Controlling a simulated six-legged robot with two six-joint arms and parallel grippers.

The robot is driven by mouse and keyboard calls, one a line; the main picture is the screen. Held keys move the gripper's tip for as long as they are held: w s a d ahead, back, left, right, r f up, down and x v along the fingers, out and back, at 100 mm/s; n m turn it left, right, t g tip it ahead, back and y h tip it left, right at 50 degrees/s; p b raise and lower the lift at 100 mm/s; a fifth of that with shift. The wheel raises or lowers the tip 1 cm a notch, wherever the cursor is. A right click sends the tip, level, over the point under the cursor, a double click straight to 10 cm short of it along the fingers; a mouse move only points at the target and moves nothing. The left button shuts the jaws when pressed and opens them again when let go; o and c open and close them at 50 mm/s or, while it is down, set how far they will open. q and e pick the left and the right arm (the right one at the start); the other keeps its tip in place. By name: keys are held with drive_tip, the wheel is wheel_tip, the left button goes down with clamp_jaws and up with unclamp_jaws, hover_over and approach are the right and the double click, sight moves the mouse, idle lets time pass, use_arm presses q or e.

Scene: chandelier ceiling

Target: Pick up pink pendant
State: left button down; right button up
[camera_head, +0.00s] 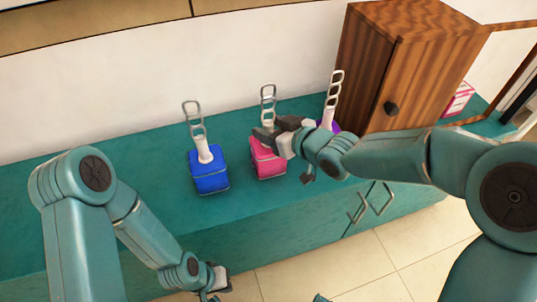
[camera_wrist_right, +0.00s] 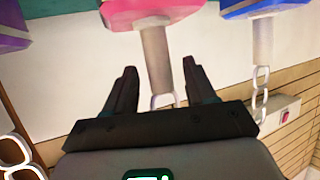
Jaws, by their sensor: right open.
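The pink pendant (camera_head: 267,160) stands on the teal counter, with a pale neck and a metal chain rising above its pink block. My right gripper (camera_head: 268,131) is open at its neck and hides part of it in the head view. In the right wrist view the picture is inverted: the pink block (camera_wrist_right: 155,12) is at the top, and its neck and chain (camera_wrist_right: 164,99) run down between the two open fingers. I cannot tell whether the fingers touch it. My left gripper (camera_head: 216,284) is low at the counter's front, partly cut off, its opening unclear.
A blue pendant (camera_head: 208,173) stands left of the pink one. A purple pendant (camera_head: 328,126) stands to the right, partly behind my right arm. A wooden cabinet (camera_head: 400,60) with an open door is at the right. The counter's left part (camera_head: 110,150) is clear.

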sight(264, 126)
drive_tip(key=x, duration=0.3)
clamp_jaws()
